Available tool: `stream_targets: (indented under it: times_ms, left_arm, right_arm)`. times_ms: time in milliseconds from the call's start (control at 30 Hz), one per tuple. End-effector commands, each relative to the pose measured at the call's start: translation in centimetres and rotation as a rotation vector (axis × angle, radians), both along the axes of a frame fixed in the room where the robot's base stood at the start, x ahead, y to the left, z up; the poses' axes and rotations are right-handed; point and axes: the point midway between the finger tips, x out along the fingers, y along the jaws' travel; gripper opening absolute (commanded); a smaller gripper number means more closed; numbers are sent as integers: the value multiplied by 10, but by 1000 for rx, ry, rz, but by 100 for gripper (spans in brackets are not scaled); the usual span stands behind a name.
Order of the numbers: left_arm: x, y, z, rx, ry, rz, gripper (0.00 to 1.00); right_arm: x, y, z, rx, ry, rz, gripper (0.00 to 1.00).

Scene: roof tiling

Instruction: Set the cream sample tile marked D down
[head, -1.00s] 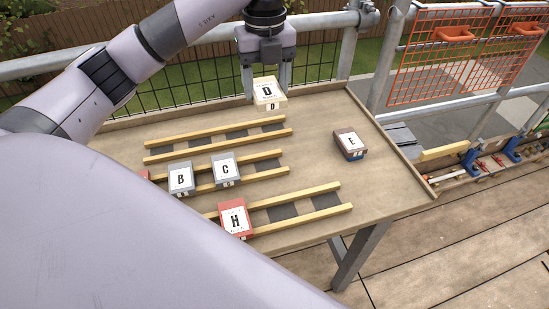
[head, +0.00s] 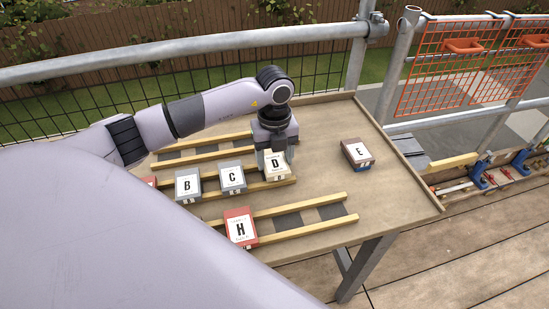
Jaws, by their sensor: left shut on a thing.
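The cream sample tile marked D (head: 275,168) is at the right end of the middle pair of wooden battens (head: 286,183), just right of the grey tile C. My left gripper (head: 272,155) is over it from behind and shut on it; its fingers are partly hidden by the arm and the tile. I cannot tell whether the tile touches the battens. My right gripper is not in view.
Grey tiles B (head: 188,186) and C (head: 232,178) sit on the middle battens. Red tile H (head: 240,229) lies on the front battens (head: 310,228). Brown tile E (head: 357,152) stands alone at the right of the table (head: 385,205).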

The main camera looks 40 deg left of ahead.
Motion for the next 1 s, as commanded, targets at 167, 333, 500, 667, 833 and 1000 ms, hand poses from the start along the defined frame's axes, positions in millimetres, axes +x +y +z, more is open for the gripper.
stream_targets:
  times_ms: [167,333,500,667,833,1000]
  left_arm:
    - [0,0,-10,-1,-2,-2,25]
    - [0,0,-10,0,-1,-2,25]
    - [0,0,-16,0,-1,-1,25]
    - [0,0,-19,0,0,-1,71]
    - [0,0,-18,0,0,-1,87]
    - [0,0,-18,0,0,-1,87]
  right_arm:
    - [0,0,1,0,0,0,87]
    - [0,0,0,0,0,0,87]
    - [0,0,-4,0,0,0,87]
    - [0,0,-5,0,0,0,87]
    - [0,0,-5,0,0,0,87]
    - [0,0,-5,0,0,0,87]
